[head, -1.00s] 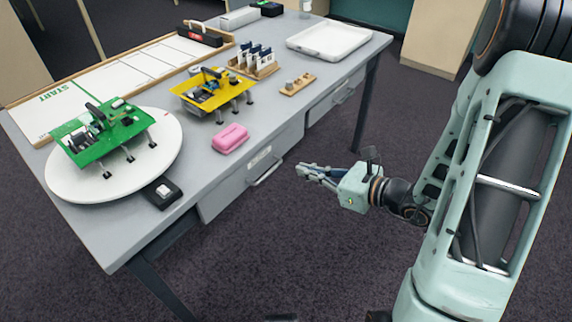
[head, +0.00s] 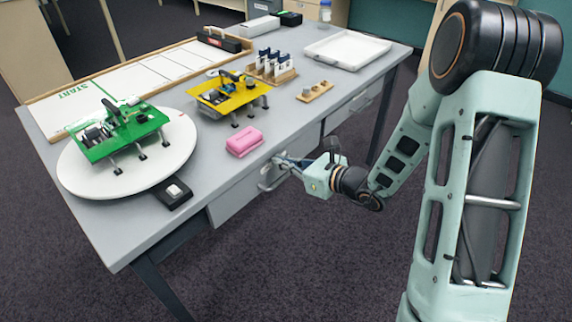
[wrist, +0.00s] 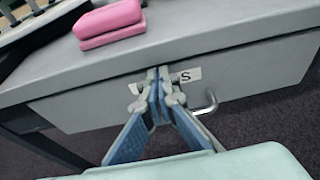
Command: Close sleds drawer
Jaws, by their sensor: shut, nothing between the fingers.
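The sleds drawer (head: 236,197) is a grey front under the near table edge, with a metal bar handle (head: 268,182). In the wrist view the drawer front (wrist: 95,108) sits close below the tabletop edge, with no clear gap; I cannot tell if it is fully flush. Its white label (wrist: 189,75) is mostly hidden behind my fingers, and only an "S" shows. The handle (wrist: 207,104) is right of the fingers. My gripper (head: 279,161) is shut and empty, its fingertips (wrist: 158,72) at the drawer front by the label. I cannot tell if they touch.
The grey table (head: 215,165) holds a pink eraser (head: 244,141), a black button box (head: 173,193), green (head: 118,132) and yellow (head: 231,97) models, and a white tray (head: 347,49). A second drawer (head: 350,108) is farther right. The floor in front is clear.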

